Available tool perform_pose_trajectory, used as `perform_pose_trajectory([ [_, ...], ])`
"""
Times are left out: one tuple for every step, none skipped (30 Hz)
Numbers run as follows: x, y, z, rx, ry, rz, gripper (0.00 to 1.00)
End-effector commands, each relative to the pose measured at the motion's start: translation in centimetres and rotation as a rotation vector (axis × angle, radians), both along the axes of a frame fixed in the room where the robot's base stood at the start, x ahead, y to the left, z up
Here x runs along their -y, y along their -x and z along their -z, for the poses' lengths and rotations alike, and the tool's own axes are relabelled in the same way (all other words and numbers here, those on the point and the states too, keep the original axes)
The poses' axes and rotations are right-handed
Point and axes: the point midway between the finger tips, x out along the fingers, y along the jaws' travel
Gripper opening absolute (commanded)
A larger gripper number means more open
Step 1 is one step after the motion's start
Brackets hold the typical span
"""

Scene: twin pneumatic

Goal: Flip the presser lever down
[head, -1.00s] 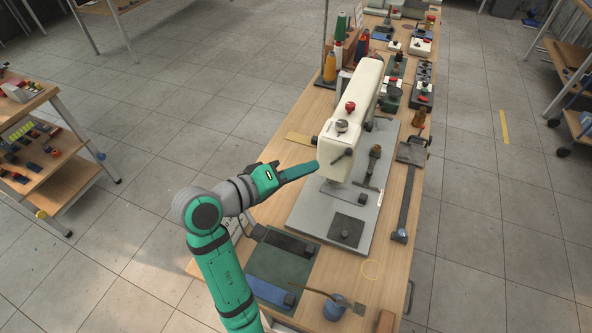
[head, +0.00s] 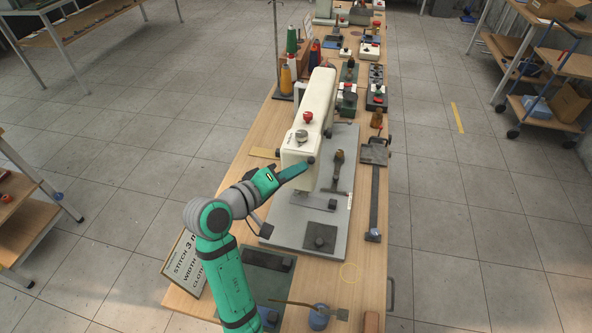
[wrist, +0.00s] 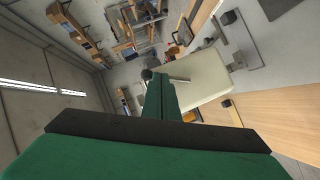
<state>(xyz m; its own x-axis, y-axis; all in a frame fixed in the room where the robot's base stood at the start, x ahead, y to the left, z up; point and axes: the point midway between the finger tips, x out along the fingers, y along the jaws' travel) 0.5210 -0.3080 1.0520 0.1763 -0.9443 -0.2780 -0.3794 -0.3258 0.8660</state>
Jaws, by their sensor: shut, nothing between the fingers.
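The white sewing machine (head: 318,105) stands on its grey bed plate (head: 338,215) on the wooden table. A short lever with a dark ball end (head: 310,160) is at its near face, and most of its arm is hidden. In the wrist view, the dark ball (wrist: 147,74) and a pale metal rod (wrist: 180,80) show at the fingertips. My gripper (head: 303,167) is shut and empty, its green fingers reaching from the left across the machine's near face. Its tips are right beside the lever; I cannot tell whether they touch. The closed fingers (wrist: 160,95) also show in the wrist view.
A red knob (head: 307,118) and a grey dial (head: 301,136) sit on top of the machine. Thread spools (head: 292,42) stand behind it. A dark clamp-like tool (head: 375,151) lies to the right. A sign (head: 186,262) stands at the table's left edge.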

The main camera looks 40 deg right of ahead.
Motion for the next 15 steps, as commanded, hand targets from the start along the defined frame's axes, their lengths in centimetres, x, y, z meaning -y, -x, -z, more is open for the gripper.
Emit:
perform_pose_trajectory([
  [-0.01, 0.00, 0.00, 0.001, -0.001, 0.000, 0.00],
  [0.00, 0.02, 0.00, 0.003, -0.002, 0.000, 0.00],
  [0.04, 0.04, 0.00, 0.005, -0.005, 0.000, 0.00],
  [0.08, 0.08, -0.01, 0.009, -0.008, 0.001, 0.00],
  [0.12, 0.11, 0.00, 0.013, -0.011, 0.001, 0.00],
  [0.18, 0.19, 0.00, 0.020, -0.018, 0.002, 0.00],
  [0.22, 0.24, 0.00, 0.027, -0.023, 0.003, 0.00],
  [0.26, 0.27, 0.02, 0.032, -0.027, 0.003, 0.00],
  [0.28, 0.28, 0.03, 0.037, -0.033, 0.003, 0.00],
  [0.28, 0.28, 0.05, 0.040, -0.035, 0.002, 0.00],
  [0.31, 0.30, 0.05, 0.043, -0.037, 0.002, 0.00],
  [0.36, 0.35, 0.04, 0.047, -0.041, 0.003, 0.00],
  [0.42, 0.39, 0.05, 0.050, -0.044, 0.004, 0.00],
  [0.48, 0.44, 0.04, 0.054, -0.046, 0.005, 0.00],
  [0.56, 0.51, 0.03, 0.059, -0.050, 0.006, 0.00],
])
